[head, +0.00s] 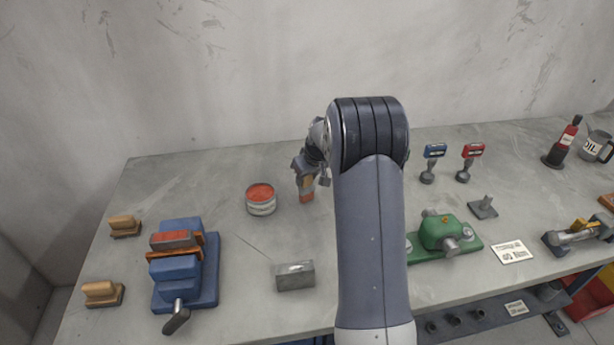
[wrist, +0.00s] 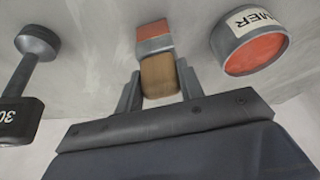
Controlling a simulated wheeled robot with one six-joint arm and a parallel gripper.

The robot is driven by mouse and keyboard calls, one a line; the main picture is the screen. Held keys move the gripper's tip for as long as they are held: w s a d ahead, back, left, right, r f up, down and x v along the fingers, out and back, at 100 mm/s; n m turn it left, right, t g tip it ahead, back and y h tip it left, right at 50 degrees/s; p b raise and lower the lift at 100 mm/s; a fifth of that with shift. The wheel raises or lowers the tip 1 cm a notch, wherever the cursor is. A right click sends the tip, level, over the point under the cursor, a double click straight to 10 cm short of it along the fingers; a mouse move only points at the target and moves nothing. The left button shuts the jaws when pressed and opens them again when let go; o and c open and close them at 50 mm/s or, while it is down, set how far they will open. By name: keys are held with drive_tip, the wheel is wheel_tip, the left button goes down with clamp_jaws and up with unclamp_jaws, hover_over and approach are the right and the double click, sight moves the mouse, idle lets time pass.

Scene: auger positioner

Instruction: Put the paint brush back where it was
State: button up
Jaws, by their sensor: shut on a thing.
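My gripper (head: 305,176) is shut on the paint brush and holds it over the back middle of the bench. The paint brush (head: 306,196) has a wooden handle, a grey metal band and an orange-red end, and it points down. In the wrist view the brush (wrist: 158,72) sits between the two fingers (wrist: 160,88). I cannot tell whether its tip touches the bench. An open tin of red primer (head: 261,205) stands just left of the brush, apart from it. The tin also shows at the upper right of the wrist view (wrist: 252,50).
A blue vise (head: 182,270) holding a reddish block and two wooden-backed brushes (head: 124,227) are at the left. A grey block (head: 294,275) lies in front. The back left bench is clear.

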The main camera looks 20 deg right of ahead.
drive_tip(key=shift+f, duration=0.15)
drive_tip(key=o, duration=1)
drive_tip(key=b+v, duration=0.1)
drive_tip(key=v, duration=1.1)
drive_tip(key=shift+r+b, duration=0.25)
drive_tip(key=shift+b, duration=0.1)
drive_tip(key=shift+w+f, duration=0.15)
drive_tip(key=p+x, duration=0.1)
drive_tip(key=x, duration=1)
drive_tip(key=shift+w+f+p, duration=0.15)
drive_tip(key=shift+p, duration=0.2)
drive_tip(key=shift+r, duration=0.75)
